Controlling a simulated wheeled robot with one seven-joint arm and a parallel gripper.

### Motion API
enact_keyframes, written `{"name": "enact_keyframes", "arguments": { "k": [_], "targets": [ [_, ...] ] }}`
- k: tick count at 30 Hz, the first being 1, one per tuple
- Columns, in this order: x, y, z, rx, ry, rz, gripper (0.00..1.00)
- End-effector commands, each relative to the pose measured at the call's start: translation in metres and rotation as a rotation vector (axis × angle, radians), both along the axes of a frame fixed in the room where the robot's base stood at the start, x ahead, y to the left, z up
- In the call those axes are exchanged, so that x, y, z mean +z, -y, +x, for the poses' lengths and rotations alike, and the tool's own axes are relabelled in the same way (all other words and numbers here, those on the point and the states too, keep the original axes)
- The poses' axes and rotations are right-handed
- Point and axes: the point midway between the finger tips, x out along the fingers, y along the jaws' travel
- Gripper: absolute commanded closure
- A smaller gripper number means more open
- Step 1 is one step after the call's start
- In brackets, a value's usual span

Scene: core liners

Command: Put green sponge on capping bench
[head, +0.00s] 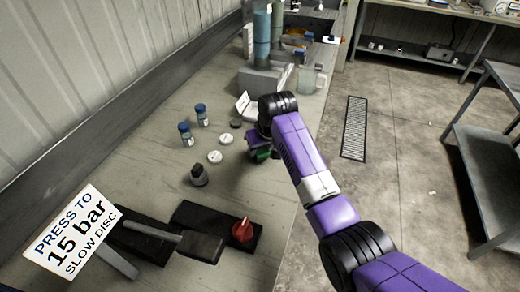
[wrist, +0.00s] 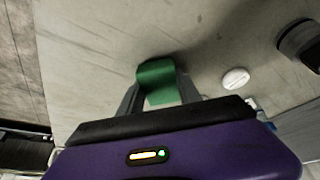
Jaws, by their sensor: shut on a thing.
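The green sponge (wrist: 158,80) is between the two fingers of my gripper (wrist: 160,98) in the wrist view. My gripper is shut on it. In the head view my gripper (head: 260,148) is low over the bench (head: 150,172), near its right edge, and only a small dark green part of the sponge (head: 262,155) shows; the arm hides the rest. I cannot tell whether the sponge touches the bench top.
White round discs (head: 214,157) and blue-capped vials (head: 186,134) stand left of my gripper. A dark knob-like piece (head: 199,175) and a black plate with a red knob (head: 242,230) are nearer. A clear jug (head: 308,80) stands beyond. Bare floor lies to the right.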

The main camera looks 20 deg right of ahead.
Motion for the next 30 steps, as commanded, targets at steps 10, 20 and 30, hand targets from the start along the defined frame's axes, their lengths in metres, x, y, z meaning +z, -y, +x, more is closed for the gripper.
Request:
{"name": "enact_keyframes", "arguments": {
  "k": [10,20,30],
  "targets": [
    [-0.0058,0.0000,-0.0002,0.000,0.000,0.000,0.92],
    [-0.0077,-0.0001,-0.0001,0.000,0.000,0.000,0.38],
    [0.0003,0.0003,-0.0017,0.000,0.001,0.000,0.38]
  ]
}}
